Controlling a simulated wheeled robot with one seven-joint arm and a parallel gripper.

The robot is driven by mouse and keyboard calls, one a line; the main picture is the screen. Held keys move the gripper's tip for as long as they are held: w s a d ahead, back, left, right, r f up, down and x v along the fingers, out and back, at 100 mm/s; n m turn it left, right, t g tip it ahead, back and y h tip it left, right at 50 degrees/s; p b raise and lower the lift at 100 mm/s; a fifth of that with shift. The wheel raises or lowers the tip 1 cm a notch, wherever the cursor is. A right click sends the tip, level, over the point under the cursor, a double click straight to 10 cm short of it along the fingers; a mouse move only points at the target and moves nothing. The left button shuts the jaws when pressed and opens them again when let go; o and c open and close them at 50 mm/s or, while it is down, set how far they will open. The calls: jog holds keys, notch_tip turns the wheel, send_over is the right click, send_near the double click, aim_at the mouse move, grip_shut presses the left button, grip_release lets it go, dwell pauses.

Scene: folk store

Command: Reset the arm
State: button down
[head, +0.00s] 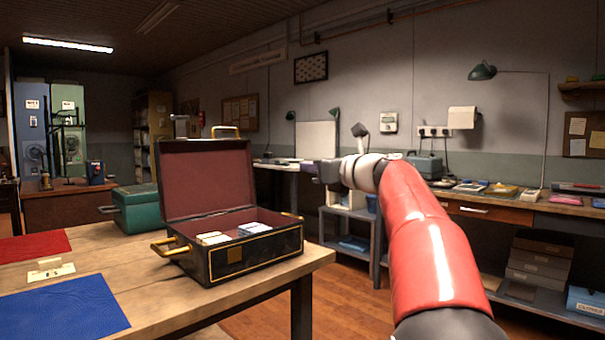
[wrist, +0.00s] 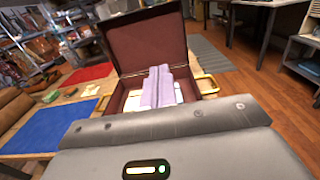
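My gripper (head: 328,172) is held up at the end of my red arm, to the right of the open case in the head view. In the wrist view its two pale lilac fingers (wrist: 159,86) look close together, with nothing visible between them. The black case (head: 235,248) with gold trim and handles stands on the wooden table, its maroon-lined lid raised. White-topped stacks lie inside it. The case also shows in the wrist view (wrist: 152,42), beyond my fingers, which hide part of its inside.
A green case (head: 136,212) stands behind the black case. A red mat (head: 32,246), a blue mat (head: 62,308) and a small cream card piece (head: 50,271) lie on the table's left. A workbench (head: 490,207) with several items lines the right wall.

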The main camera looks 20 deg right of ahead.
jog(key=s+a+f+n+g+h, duration=0.1)
jog(key=s+a+f+n+g, duration=0.2)
jog(key=s+a+f+n, duration=0.45)
jog(key=s+a+f+n+g+h, duration=0.1)
jog(key=s+a+f+n+g, duration=0.35)
jog(key=a+f+n, duration=0.4)
jog(key=s+a+f+n+g+h, duration=0.2)
jog(key=s+f+n+g+h, duration=0.2)
jog(key=s+f+n, duration=1.2)
jog(key=s+f, duration=0.5)
jog(key=s, duration=0.1)
jog(key=shift+s+a, duration=0.2)
jog(key=shift+s, duration=0.15)
jog(key=shift+d+f, duration=0.1)
